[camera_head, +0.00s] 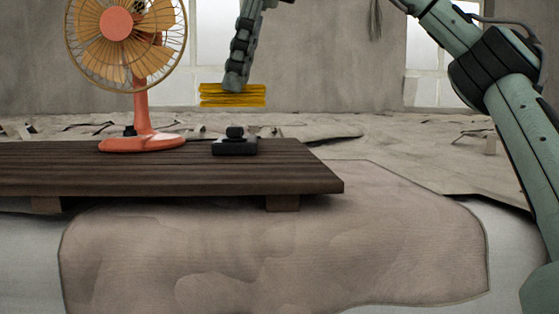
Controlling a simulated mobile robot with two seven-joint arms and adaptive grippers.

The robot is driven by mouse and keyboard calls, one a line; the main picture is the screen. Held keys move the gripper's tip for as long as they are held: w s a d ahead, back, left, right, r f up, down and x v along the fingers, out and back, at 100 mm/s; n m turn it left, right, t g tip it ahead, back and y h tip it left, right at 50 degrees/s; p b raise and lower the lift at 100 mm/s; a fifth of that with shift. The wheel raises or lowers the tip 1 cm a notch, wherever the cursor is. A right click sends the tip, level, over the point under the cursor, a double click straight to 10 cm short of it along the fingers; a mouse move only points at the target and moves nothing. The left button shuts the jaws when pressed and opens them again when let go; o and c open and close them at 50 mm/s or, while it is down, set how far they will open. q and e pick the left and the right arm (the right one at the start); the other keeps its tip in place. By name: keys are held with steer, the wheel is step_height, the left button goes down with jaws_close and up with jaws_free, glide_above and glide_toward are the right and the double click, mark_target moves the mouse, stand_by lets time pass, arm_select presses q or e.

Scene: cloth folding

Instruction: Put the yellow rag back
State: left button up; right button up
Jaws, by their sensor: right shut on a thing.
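The yellow rag (232,96) is a folded, layered bundle held in the air above the back of the dark wooden table (170,172). My right gripper (236,82) points down from the top of the picture and is shut on the rag's upper middle. The fingertips are partly hidden against the rag. The rag hangs level, above a small black object and apart from the tabletop. My left gripper is not in view.
An orange fan (140,115) stands on the table, left of the rag. A small black object (235,144) sits on the table near its back edge. The table's front and right end are clear. A brownish cloth (280,245) lies below the table's front.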

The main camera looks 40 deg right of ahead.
steer(key=w+d+f, duration=0.1)
steer(key=d+f, duration=0.1)
steer(key=d, duration=0.1)
steer(key=w+d+f, duration=0.1)
steer(key=d+f, duration=0.1)
steer(key=d, duration=0.1)
steer(key=w+d+f+b, duration=0.1)
steer(key=w+d+f, duration=0.1)
steer(key=d, duration=0.2)
steer(key=shift+f, duration=0.6)
step_height(320, 180, down, 3)
steer(key=shift+f+b, duration=0.1)
steer(key=shift+b, duration=0.95)
steer(key=shift+f, duration=0.1)
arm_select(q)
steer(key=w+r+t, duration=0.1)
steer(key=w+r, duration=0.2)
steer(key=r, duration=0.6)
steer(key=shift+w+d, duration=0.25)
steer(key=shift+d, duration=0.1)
arm_select(e)
steer(key=shift+f, duration=0.1)
steer(key=o, duration=0.7)
steer(key=shift+c, duration=0.2)
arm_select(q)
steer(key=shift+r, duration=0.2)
arm_select(e)
steer(key=o, duration=0.4)
